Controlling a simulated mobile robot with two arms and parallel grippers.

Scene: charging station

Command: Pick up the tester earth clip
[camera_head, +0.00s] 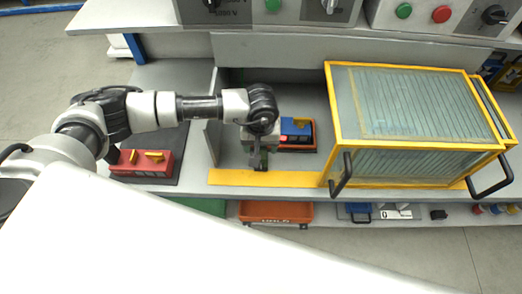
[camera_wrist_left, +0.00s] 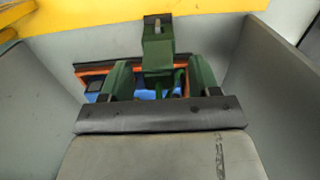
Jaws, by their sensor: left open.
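My left gripper (camera_head: 260,160) reaches down into the shelf bay, over the inner side of its yellow front edge. In the left wrist view, my open left gripper (camera_wrist_left: 158,75) shows its dark crossbar with a green part on either side. Between and beyond these is a green piece with a dark tip and a small metal spot, which looks like the tester earth clip (camera_wrist_left: 157,50). I cannot tell whether it touches the fingers. Behind it is a blue and orange tester (camera_head: 297,132), partly hidden by my gripper. My right gripper is not in view.
Grey bay walls (camera_wrist_left: 270,90) stand close on both sides. A yellow-framed glass cover (camera_head: 420,110) with black handles is to the right. A red box (camera_head: 142,163) with yellow parts sits on the left mat. An orange bin (camera_head: 275,211) is below the yellow edge (camera_head: 225,178).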

